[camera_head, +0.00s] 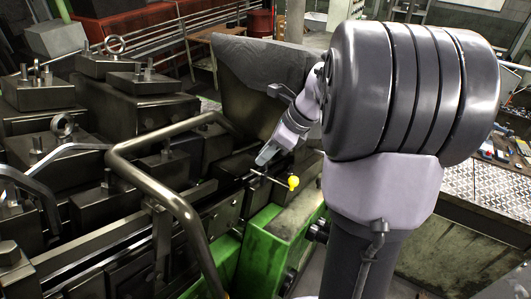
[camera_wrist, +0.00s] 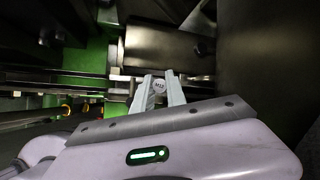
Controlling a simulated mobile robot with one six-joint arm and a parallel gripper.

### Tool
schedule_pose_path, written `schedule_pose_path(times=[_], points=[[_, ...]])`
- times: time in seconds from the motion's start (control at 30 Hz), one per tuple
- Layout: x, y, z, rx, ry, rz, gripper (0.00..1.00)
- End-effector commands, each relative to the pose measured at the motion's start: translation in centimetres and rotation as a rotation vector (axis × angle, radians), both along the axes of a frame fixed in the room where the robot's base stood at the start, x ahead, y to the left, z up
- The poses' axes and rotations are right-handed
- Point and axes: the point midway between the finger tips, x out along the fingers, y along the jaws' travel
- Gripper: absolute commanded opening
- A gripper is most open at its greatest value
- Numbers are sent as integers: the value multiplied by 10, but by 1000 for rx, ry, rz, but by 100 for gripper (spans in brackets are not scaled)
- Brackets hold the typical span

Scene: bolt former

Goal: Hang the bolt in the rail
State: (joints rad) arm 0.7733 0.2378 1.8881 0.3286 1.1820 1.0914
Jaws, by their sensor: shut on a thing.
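My gripper (camera_wrist: 159,86) is shut on a bolt (camera_wrist: 160,86), whose round head with "M12" lettering shows between the two fingertips in the wrist view. The shank is hidden below the head. In the head view my gripper (camera_head: 264,157) points down and left over the machine, and the bolt is too small to make out there. A pair of long horizontal bars that looks like the rail (camera_wrist: 60,87) runs in from the left towards the fingertips. I cannot tell whether the bolt touches it.
A thin rod with a yellow knob (camera_head: 293,183) sticks out just below my gripper. A bent tube handle (camera_head: 180,205) stands to the left. Dark machine blocks (camera_head: 135,90) fill the left side. A dark sloped hood (camera_head: 262,70) rises behind my gripper. A green machine body (camera_head: 262,240) lies below.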

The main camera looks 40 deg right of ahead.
Motion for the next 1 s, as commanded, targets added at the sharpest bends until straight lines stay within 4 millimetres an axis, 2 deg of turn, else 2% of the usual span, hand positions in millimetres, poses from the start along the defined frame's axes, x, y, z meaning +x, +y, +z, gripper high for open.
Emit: schedule_pose_path(times=[0.3,1.0], points=[[0,0,-9,0,0,0,0],[0,0,-15,0,0,0,0]])
